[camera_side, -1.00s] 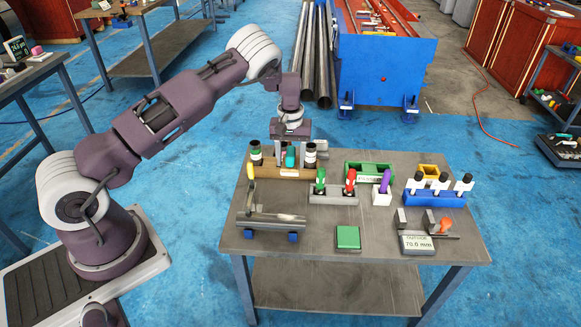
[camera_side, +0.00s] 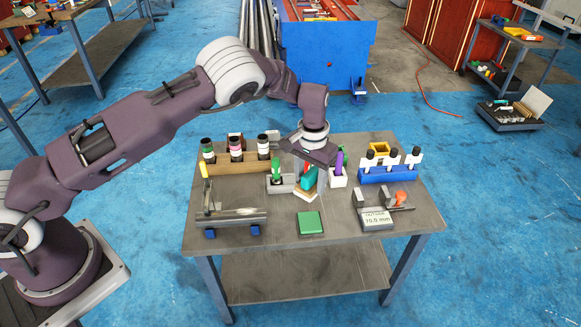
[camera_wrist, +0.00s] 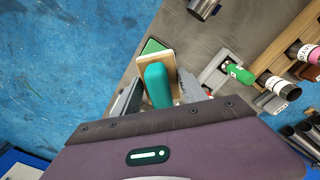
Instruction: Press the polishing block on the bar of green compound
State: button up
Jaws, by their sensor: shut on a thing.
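The polishing block has a teal handle (camera_side: 309,179) and a pale base (camera_side: 308,194). My gripper (camera_side: 309,171) is shut on the handle and holds the block tilted above the table. The bar of green compound (camera_side: 311,222) is a flat green square on the tabletop, in front of and below the block. In the wrist view the teal handle (camera_wrist: 157,86) sits between my fingers (camera_wrist: 158,92). The tan base (camera_wrist: 155,62) partly hides the green bar (camera_wrist: 152,46) beyond it. Block and bar look apart in the side view.
A metal tube (camera_side: 236,217) lies front left. Bare tabletop surrounds the bar.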

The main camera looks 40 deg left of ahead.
send_near(310, 221)
jog(key=shift+f, duration=2.55)
jog(key=shift+f, duration=0.55)
notch_tip(310, 221, up, 7)
dwell(0.7)
